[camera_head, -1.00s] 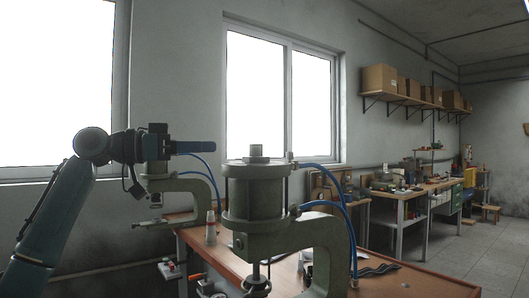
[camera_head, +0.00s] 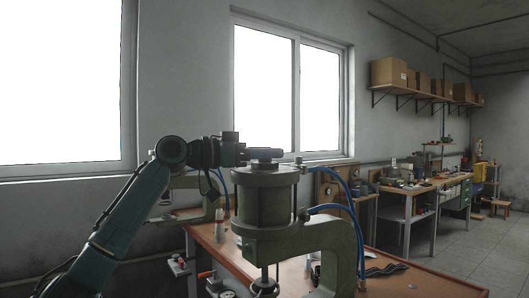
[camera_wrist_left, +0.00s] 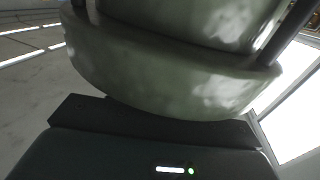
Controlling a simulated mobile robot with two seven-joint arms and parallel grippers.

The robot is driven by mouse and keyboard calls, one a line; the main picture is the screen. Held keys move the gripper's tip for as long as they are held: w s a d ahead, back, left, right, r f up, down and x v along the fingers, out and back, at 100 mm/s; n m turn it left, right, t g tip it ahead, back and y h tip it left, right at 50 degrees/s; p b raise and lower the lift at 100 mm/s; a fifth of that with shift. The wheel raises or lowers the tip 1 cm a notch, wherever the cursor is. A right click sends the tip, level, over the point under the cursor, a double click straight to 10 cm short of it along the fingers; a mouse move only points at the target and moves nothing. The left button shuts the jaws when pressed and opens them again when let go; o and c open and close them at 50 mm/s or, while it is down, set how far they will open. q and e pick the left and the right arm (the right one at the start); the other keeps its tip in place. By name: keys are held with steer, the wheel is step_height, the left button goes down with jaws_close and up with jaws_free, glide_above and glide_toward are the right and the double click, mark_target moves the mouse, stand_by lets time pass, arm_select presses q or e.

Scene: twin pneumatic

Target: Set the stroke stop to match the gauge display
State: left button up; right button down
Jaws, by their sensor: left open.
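The near green pneumatic press (camera_head: 266,205) stands on the brown bench, with a small grey adjuster on top of its cylinder (camera_head: 265,165), likely the stroke stop. My left gripper (camera_head: 280,154) is level with the cylinder top, and its dark fingers overlap the adjuster in the head view. It is open; whether it touches the adjuster I cannot tell. In the left wrist view the pale green rim of the cylinder (camera_wrist_left: 170,80) fills the middle, close to the gripper body, and the fingertips are hidden. The gauge display cannot be made out. My right gripper is out of view.
A second press (camera_head: 190,207) stands behind, partly hidden by my left arm. Blue air hoses (camera_head: 340,212) curve beside the near press. The brown bench top (camera_head: 415,280) holds a small grey bottle (camera_head: 220,230) and a dark wrench-like tool (camera_head: 385,269).

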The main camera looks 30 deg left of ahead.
arm_select(q)
steer(key=shift+c, duration=0.5)
steer(key=c, duration=0.8)
steer(key=shift+c, duration=0.2)
